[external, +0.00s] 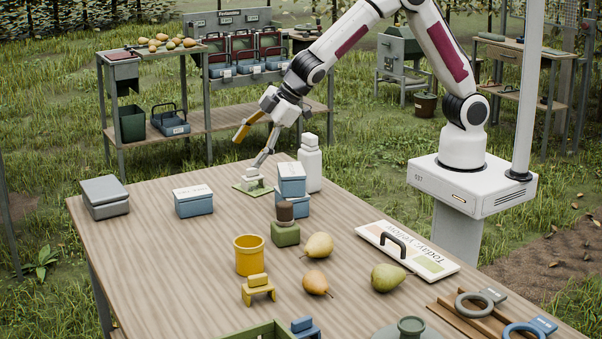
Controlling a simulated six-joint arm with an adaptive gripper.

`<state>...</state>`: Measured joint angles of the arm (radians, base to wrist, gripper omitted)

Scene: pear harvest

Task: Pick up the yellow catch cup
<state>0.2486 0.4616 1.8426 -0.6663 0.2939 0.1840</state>
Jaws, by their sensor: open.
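The yellow catch cup (249,257) stands upright on the wooden table, left of the pears and behind a small yellow stand (258,289). It has a wide rim and an open top. My gripper (246,151) is at the far edge of the table, above and behind the cup and well apart from it. Its fingers are spread and I see nothing between them. One fingertip is close to a small pale object on a green pad (253,187); I cannot tell whether they touch.
Blue-grey boxes (193,203) and a white bottle (310,165) stand toward the back. A green block with a brown top (285,230) is right of the cup. Three pears (318,246) and a sign board (407,251) lie further right. The table left of the cup is clear.

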